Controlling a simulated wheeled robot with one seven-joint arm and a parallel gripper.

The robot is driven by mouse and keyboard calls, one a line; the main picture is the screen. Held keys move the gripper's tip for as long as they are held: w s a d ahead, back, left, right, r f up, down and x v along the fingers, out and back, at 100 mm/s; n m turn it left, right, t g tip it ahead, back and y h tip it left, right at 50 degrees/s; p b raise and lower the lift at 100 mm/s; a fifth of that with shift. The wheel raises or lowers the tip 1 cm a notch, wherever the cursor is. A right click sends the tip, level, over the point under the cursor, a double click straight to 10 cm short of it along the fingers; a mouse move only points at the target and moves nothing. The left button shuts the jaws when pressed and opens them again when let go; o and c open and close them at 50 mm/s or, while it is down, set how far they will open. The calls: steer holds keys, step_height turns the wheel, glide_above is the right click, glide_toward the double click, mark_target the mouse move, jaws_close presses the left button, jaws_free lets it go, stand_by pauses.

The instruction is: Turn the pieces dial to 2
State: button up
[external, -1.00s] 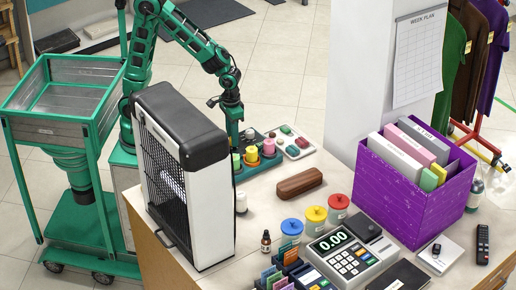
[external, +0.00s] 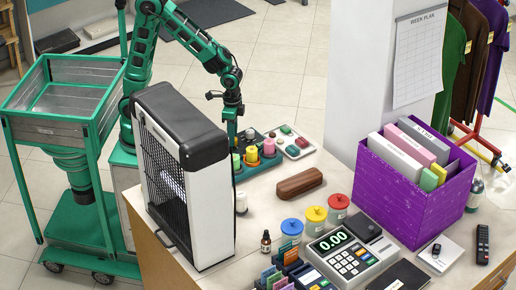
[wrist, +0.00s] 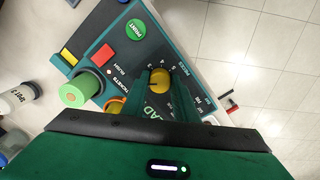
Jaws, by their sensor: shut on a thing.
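The pieces dial (wrist: 160,80) is a round yellow knob on a dark teal panel (wrist: 97,37) in the wrist view. Small white numbers ring it, and the word PIECES is printed beside it. My gripper (wrist: 161,82) has one finger on each side of the knob and is shut on it. A dark mark shows on the knob, but I cannot tell which number it points to. In the external view my gripper (external: 232,132) reaches down at the back of the counter, behind the black-and-white appliance, and the dial is not distinguishable there.
On the panel are a green PRINT button (wrist: 136,29), red and yellow blocks, an orange ring and a green cylinder (wrist: 78,91). A white bottle (wrist: 17,97) lies left. The tall black-and-white appliance (external: 205,205) stands close in front of my arm. A brown case (external: 299,184) lies nearby.

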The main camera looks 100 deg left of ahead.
steer(key=shift+w+m, duration=0.1)
steer(key=shift+m, duration=0.7)
steer(key=o, duration=1.1)
steer(key=shift+c, duration=0.2)
step_height(320, 180, up, 11)
steer(key=shift+a, duration=0.2)
steer(key=shift+f, duration=0.15)
